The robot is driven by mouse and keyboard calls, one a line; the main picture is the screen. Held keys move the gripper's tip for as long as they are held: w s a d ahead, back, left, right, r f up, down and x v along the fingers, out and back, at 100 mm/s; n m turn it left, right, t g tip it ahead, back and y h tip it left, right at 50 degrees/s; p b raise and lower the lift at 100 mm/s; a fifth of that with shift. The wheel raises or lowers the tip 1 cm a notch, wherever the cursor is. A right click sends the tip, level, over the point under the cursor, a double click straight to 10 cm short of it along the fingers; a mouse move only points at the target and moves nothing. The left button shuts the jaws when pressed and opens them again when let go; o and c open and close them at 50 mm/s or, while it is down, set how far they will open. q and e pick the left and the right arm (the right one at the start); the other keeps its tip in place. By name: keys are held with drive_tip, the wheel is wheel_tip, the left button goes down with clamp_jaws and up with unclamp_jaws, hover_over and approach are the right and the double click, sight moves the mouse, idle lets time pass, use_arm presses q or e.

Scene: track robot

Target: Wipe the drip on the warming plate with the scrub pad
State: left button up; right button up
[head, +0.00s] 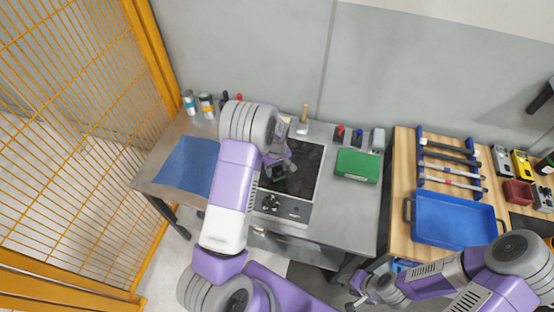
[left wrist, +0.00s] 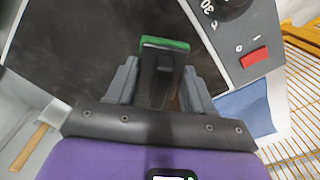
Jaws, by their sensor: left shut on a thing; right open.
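The warming plate (head: 309,170) is a dark square surface with a grey control panel along its near side, on the steel table. In the left wrist view its dark surface (left wrist: 70,50) fills the upper left. My left gripper (head: 277,170) is over the plate's left part, shut on the scrub pad, which shows in the left wrist view as a dark grip with a green edge (left wrist: 165,43). I cannot tell if the pad touches the plate. No drip can be made out; my arm hides part of the plate. My right gripper (head: 360,292) is open and empty, low near the wooden table.
A blue mat (head: 187,165) lies left of the plate and a green box (head: 357,166) stands right of it. Bottles (head: 206,105) and small items line the back. A blue tray (head: 455,221) is on the wooden table. An orange mesh fence (head: 80,120) stands left.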

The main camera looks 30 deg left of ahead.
use_arm(q)
drive_tip(key=shift+r+p, duration=1.35)
drive_tip(key=shift+r, duration=1.05)
